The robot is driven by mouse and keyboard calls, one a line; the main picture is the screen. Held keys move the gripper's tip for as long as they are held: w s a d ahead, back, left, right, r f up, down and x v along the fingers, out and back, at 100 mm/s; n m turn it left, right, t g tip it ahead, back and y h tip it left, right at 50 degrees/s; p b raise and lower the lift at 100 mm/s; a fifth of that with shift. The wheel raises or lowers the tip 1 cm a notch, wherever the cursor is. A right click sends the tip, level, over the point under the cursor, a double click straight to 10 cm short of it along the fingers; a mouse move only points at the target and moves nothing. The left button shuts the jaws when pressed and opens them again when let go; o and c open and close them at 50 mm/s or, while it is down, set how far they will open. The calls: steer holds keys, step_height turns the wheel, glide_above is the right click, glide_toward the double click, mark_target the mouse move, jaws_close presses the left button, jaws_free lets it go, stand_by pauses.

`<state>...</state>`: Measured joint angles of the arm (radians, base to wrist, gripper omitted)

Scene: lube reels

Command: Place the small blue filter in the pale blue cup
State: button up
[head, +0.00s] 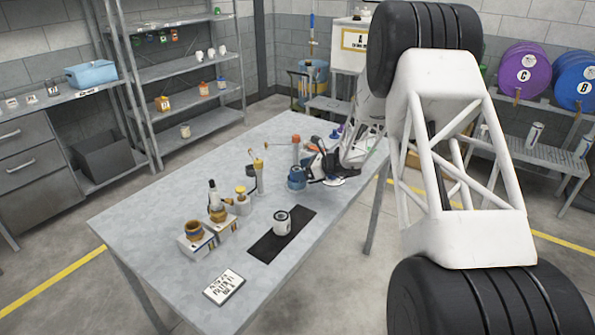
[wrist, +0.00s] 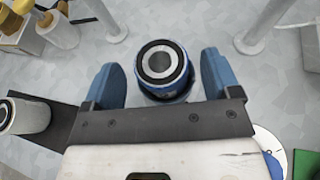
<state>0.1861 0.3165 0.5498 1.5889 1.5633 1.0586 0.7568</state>
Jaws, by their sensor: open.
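The small blue filter (wrist: 162,64), with a black ring top and a grey centre hole, stands upright between the fingers of my gripper (wrist: 161,78) in the wrist view. A gap shows on each side of it. In the head view, a blue round shape (head: 296,180) stands on the table beside my gripper (head: 316,174), which is open; filter and cup cannot be told apart there.
A white and black canister (head: 282,222) stands on a black mat (head: 266,246). Mounts with brown and yellow parts (head: 195,238) and thin posts (head: 258,168) stand to the left. A label card (head: 224,287) lies near the front. The table's left part (head: 150,215) is clear.

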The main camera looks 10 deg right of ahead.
steer(key=v, duration=0.9)
steer(key=shift+d, duration=0.2)
steer(key=shift+s+r, duration=0.1)
steer(key=shift+r, duration=0.05)
steer(key=s+a+r+n+g+h, duration=0.1)
steer(key=s+a+r+n+g, duration=0.15)
steer(key=s+r+n, duration=0.4)
steer(key=s+a+r+n+g+h, duration=0.15)
steer(key=s+a+r, duration=0.25)
steer(key=s, duration=0.6)
steer(key=s+a+r+n+g+h, duration=0.1)
steer(key=s+a+r+n+h, duration=0.1)
steer(key=s+a+r+n, duration=0.5)
steer(key=s+d+n+h, duration=0.1)
steer(key=s+n+h, duration=0.1)
steer(key=s, duration=0.8)
steer(key=s+d+r+n+h, duration=0.1)
steer(key=s+d+n+h, duration=0.1)
steer(key=s, duration=0.9)
steer(key=s+d+r+n+h, duration=0.1)
steer(key=s+d+n+h, duration=0.1)
steer(key=s, duration=0.9)
steer(key=n+h, duration=0.1)
steer(key=n, duration=0.1)
steer(key=shift+n+t, duration=0.4)
steer(key=shift+h, duration=0.25)
